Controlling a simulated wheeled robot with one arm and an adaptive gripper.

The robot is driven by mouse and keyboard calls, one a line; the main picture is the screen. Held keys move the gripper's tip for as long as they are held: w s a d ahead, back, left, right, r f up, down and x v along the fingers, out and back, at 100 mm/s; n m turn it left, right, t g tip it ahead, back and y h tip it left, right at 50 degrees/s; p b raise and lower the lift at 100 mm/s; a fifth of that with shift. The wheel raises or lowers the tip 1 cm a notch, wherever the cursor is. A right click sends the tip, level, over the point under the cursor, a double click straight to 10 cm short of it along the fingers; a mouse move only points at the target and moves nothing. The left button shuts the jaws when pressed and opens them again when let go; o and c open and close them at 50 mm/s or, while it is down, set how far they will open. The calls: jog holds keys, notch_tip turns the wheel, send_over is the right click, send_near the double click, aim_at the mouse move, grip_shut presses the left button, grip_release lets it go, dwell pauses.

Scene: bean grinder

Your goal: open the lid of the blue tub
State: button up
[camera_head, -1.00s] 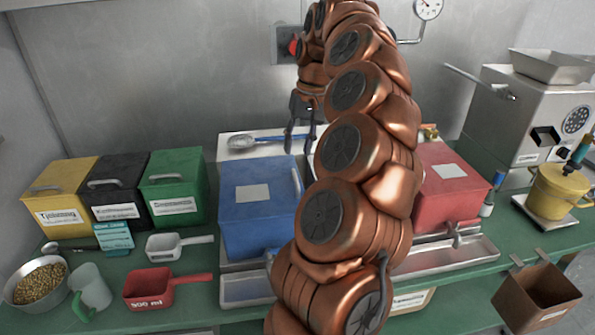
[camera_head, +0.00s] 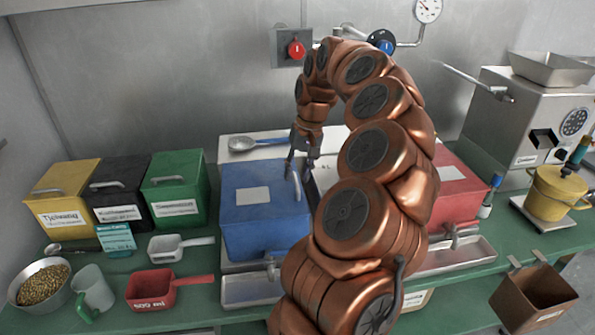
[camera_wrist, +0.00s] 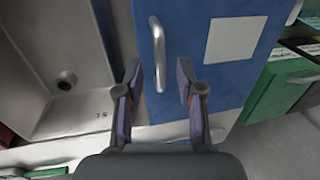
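The blue tub (camera_head: 250,225) stands left of my arm in the head view, with a blue lid (camera_head: 232,177) that lies shut. The lid bears a white label, and a metal bar handle (camera_wrist: 158,54) runs along its edge in the wrist view. The handle also shows in the head view (camera_head: 297,184). My gripper (camera_wrist: 158,82) is open and empty, with its fingers on either side of the handle's near end in the wrist picture. I cannot tell how far above the lid the fingertips are. In the head view my gripper (camera_head: 301,172) is at the lid's right edge.
A metal sink basin (camera_wrist: 60,70) lies beside the blue tub. Yellow (camera_head: 62,195), black (camera_head: 117,190) and green (camera_head: 174,187) tubs stand to its left. A red tub (camera_head: 455,190) is right of my arm. A blue-handled ladle (camera_head: 262,142) lies behind the blue tub.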

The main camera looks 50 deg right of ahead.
jog(key=shift+f, duration=0.3)
grip_shut()
dwell(0.3)
dwell(0.3)
